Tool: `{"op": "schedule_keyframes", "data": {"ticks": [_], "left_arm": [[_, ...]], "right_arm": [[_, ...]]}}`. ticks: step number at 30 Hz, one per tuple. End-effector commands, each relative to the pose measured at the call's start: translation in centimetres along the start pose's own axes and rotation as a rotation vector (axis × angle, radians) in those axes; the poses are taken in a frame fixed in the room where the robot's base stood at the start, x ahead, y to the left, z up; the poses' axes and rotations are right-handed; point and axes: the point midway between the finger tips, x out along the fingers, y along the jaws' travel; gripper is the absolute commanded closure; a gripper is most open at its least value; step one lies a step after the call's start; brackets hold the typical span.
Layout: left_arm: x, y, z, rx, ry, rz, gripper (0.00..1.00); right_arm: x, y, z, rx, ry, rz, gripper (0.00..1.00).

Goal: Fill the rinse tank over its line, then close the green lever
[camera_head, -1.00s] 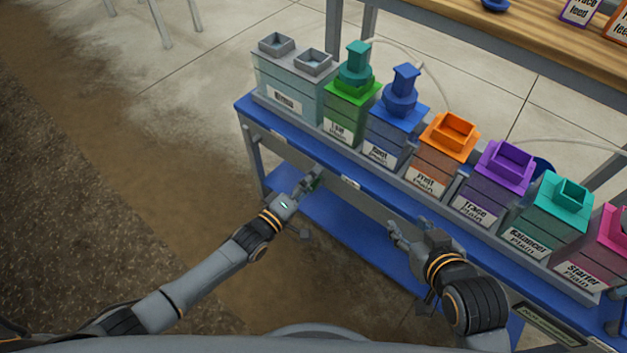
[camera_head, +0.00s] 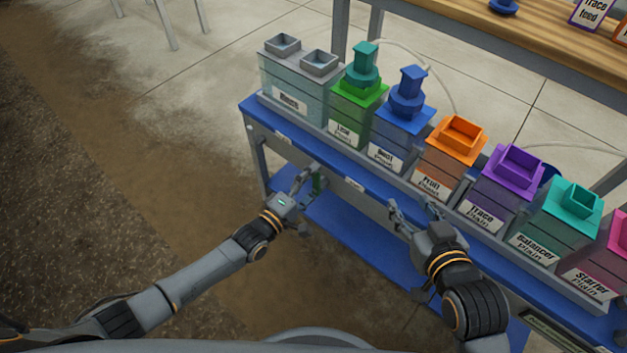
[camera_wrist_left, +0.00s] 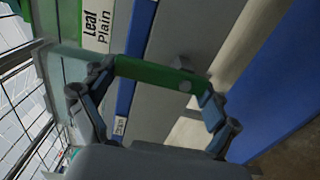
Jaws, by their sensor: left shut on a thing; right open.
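The rinse tank (camera_head: 283,78) is the pale grey, see-through tank with two square openings at the left end of the blue bench; its label is blurred. I cannot make out its line or water level. The green lever (camera_head: 319,184) is below the bench's front edge, under the green tank. My left gripper (camera_head: 309,180) is shut on it. In the left wrist view the lever (camera_wrist_left: 155,74) is a green bar across the space between the fingers. My right gripper (camera_head: 410,212) is open and empty in front of the bench, further right.
A row of tanks runs right of the rinse tank: green (camera_head: 356,110), blue (camera_head: 398,135), orange (camera_head: 452,160), purple (camera_head: 500,185), teal (camera_head: 556,218) and pink. A blue lower shelf (camera_head: 350,235) lies below. A wooden table (camera_head: 540,45) stands behind.

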Motion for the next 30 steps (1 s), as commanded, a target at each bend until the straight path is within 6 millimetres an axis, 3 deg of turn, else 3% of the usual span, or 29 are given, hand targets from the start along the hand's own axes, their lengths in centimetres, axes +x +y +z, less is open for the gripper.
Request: {"op": "schedule_keyframes", "data": {"ticks": [2, 3, 4, 17, 20, 30], "left_arm": [[0.0, 0.0, 0.0, -0.006, 0.001, 0.000, 0.69], [0.0, 0.0, 0.0, -0.006, 0.001, 0.000, 0.06], [0.0, 0.0, 0.0, -0.006, 0.001, 0.000, 0.00], [-0.4, -0.1, 0.0, -0.003, 0.001, -0.002, 0.00], [-1.6, -0.1, -0.1, -0.003, 0.001, -0.003, 0.00], [-8.6, -0.1, 0.0, -0.003, 0.001, -0.003, 0.00]], "right_arm": [[0.0, 0.0, 0.0, 0.000, 0.000, 0.000, 0.52], [0.0, 0.0, 0.0, 0.000, 0.000, 0.000, 0.52], [0.0, 0.0, 0.0, 0.000, -0.001, 0.000, 0.52], [0.0, 0.1, 0.0, 0.000, 0.000, 0.001, 0.52], [0.0, 0.1, 0.0, 0.000, 0.000, 0.001, 0.52], [0.0, 0.0, 0.0, 0.000, -0.001, 0.000, 0.52]]}}
